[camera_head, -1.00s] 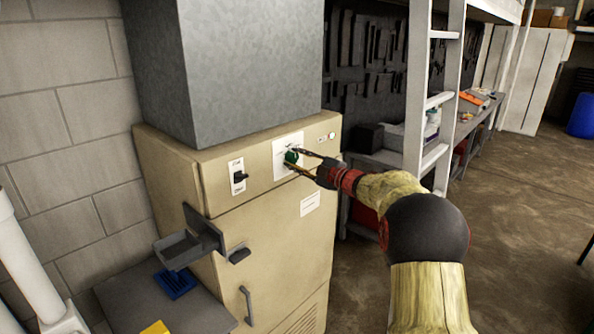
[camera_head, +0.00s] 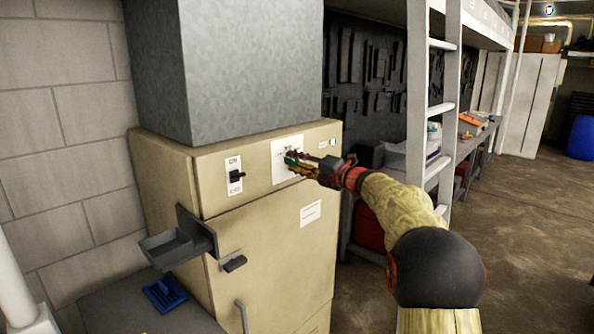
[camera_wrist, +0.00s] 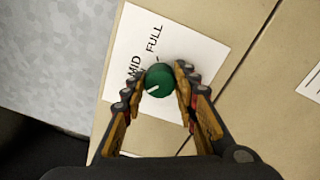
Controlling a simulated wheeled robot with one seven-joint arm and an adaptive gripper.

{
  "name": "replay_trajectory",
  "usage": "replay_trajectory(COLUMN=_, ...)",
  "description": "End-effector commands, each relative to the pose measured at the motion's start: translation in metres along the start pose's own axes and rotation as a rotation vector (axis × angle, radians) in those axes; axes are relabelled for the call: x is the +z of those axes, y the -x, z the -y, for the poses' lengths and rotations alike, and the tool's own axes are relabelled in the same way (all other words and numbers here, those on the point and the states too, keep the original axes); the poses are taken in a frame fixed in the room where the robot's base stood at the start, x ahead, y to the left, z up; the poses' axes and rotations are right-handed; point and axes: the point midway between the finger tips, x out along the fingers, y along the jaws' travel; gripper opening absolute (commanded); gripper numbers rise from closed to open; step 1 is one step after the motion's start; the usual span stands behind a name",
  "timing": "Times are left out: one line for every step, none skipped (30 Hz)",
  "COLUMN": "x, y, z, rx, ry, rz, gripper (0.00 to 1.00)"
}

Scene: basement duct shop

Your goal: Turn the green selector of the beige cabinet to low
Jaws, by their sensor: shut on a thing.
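The green selector (camera_wrist: 158,82) is a round knob with a white pointer line, on a white label plate (camera_wrist: 180,40) of the beige cabinet (camera_head: 265,225). In the wrist view the plate reads "MID" and "FULL"; the rest of the label is hidden by my gripper and the knob. My gripper (camera_wrist: 160,92) is shut on the green selector, one finger on each side of it. In the head view the selector (camera_head: 290,158) shows only as a small green patch at my fingertips (camera_head: 297,163).
A black toggle switch (camera_head: 237,176) on an on/off plate sits left of the selector. A grey tray (camera_head: 170,248) juts from the cabinet's left side. A grey duct (camera_head: 255,70) rises from its top. A white ladder (camera_head: 440,110) stands to the right.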

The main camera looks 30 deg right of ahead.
Motion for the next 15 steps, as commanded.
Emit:
replay_trajectory(x=-0.0021, y=-0.0002, z=0.0044, rx=-0.002, ry=0.027, rz=-0.002, gripper=0.04)
replay_trajectory(x=-0.0021, y=-0.0002, z=0.0043, rx=-0.002, ry=0.044, rz=-0.003, gripper=0.04)
replay_trajectory(x=-0.0020, y=-0.0002, z=0.0043, rx=-0.002, ry=0.063, rz=-0.003, gripper=0.04)
replay_trajectory(x=-0.0020, y=-0.0002, z=0.0042, rx=-0.002, ry=0.077, rz=-0.003, gripper=0.04)
replay_trajectory(x=-0.0019, y=-0.0002, z=0.0041, rx=-0.002, ry=0.090, rz=-0.004, gripper=0.04)
replay_trajectory(x=-0.0018, y=-0.0002, z=0.0040, rx=-0.002, ry=0.105, rz=-0.004, gripper=0.04)
replay_trajectory(x=-0.0018, y=-0.0002, z=0.0039, rx=-0.003, ry=0.115, rz=-0.004, gripper=0.04)
replay_trajectory(x=-0.0017, y=-0.0002, z=0.0038, rx=-0.003, ry=0.125, rz=-0.004, gripper=0.04)
replay_trajectory(x=-0.0016, y=-0.0002, z=0.0036, rx=-0.003, ry=0.136, rz=-0.005, gripper=0.04)
replay_trajectory(x=-0.0016, y=-0.0003, z=0.0035, rx=-0.003, ry=0.142, rz=-0.005, gripper=0.04)
replay_trajectory(x=-0.0015, y=-0.0003, z=0.0034, rx=-0.003, ry=0.148, rz=-0.005, gripper=0.04)
replay_trajectory(x=-0.0015, y=-0.0003, z=0.0032, rx=-0.003, ry=0.155, rz=-0.006, gripper=0.04)
replay_trajectory(x=-0.0014, y=-0.0003, z=0.0031, rx=-0.003, ry=0.159, rz=-0.006, gripper=0.04)
replay_trajectory(x=-0.0014, y=-0.0003, z=0.0031, rx=-0.003, ry=0.162, rz=-0.006, gripper=0.04)
replay_trajectory(x=-0.0014, y=-0.0003, z=0.0030, rx=-0.003, ry=0.166, rz=-0.006, gripper=0.04)
